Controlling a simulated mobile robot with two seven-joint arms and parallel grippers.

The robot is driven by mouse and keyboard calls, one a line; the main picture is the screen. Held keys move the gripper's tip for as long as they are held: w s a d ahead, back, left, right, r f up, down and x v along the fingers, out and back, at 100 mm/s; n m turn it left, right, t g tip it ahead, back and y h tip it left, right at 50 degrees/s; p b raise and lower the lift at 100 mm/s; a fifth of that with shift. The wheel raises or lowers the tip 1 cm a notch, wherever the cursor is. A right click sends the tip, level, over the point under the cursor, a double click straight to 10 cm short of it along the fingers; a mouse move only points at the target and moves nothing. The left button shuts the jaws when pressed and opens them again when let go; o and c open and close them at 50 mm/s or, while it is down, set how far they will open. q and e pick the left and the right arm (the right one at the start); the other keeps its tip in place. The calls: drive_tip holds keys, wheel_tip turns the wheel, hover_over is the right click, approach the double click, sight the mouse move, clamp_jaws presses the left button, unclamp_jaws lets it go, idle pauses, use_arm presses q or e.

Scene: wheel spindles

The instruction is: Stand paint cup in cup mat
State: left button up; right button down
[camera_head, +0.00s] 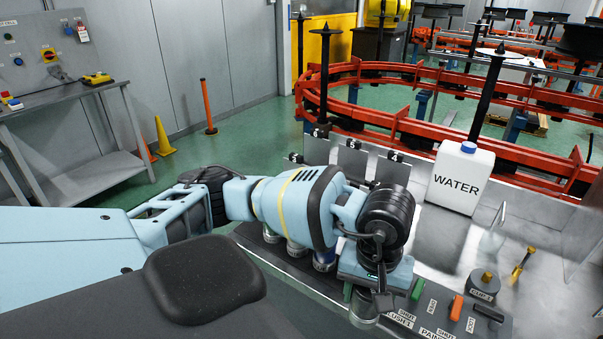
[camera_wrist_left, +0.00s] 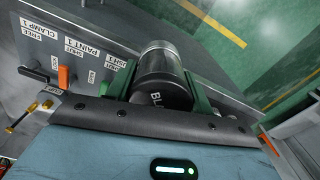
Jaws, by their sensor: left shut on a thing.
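My left gripper (camera_head: 368,300) hangs over the front edge of the grey bench. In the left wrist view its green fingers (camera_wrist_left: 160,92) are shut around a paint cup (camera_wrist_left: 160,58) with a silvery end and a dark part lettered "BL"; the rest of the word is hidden. In the head view the cup (camera_head: 364,308) shows just below the gripper, mostly hidden. A dark strip that looks like the cup mat (camera_head: 262,246) lies left of the gripper, partly under my arm. Several other cups (camera_head: 297,249) stand along it. My right gripper is out of view.
A control panel (camera_head: 433,318) with green, orange and black levers and labels lies right of the gripper. A white water jug (camera_head: 459,178) stands behind. A brass-topped clamp knob (camera_head: 485,284) and a yellow-handled tool (camera_head: 522,265) are further right.

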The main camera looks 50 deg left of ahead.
use_arm(q)
drive_tip(key=n, duration=0.6)
drive_tip(key=shift+w+d+f, duration=0.15)
drive_tip(key=shift+w+d, duration=0.15)
drive_tip(key=shift+d, duration=0.05)
drive_tip(key=n, duration=0.5)
drive_tip(key=shift+w+d+f+n, duration=0.1)
drive_tip(key=shift+w+d+n, duration=0.1)
drive_tip(key=shift+d+n, duration=0.2)
drive_tip(key=n, duration=0.5)
drive_tip(key=shift+w+d+f+n, duration=0.1)
drive_tip(key=shift+w+d+n, duration=0.1)
drive_tip(key=shift+d+n, duration=0.15)
drive_tip(key=d+n, duration=0.1)
drive_tip(key=n, duration=0.8)
drive_tip(key=w+d+f+n, duration=0.1)
drive_tip(key=n, duration=1.8)
drive_tip(key=shift+w+d+f, duration=0.15)
drive_tip(key=shift+d+f, duration=0.05)
drive_tip(key=shift+d, duration=0.2)
drive_tip(key=shift+w+a+f+b, duration=0.1)
drive_tip(key=shift+w+a+f, duration=0.95)
drive_tip(key=shift+a, duration=1.3)
drive_tip(key=shift+w+a+f+b, duration=0.15)
drive_tip(key=shift+w+a+f, duration=0.45)
drive_tip(key=shift+w+a, duration=1.35)
drive_tip(key=shift+w+a+f+b, duration=0.1)
drive_tip(key=shift+w+a+f, duration=0.7)
drive_tip(key=shift+a, duration=2)
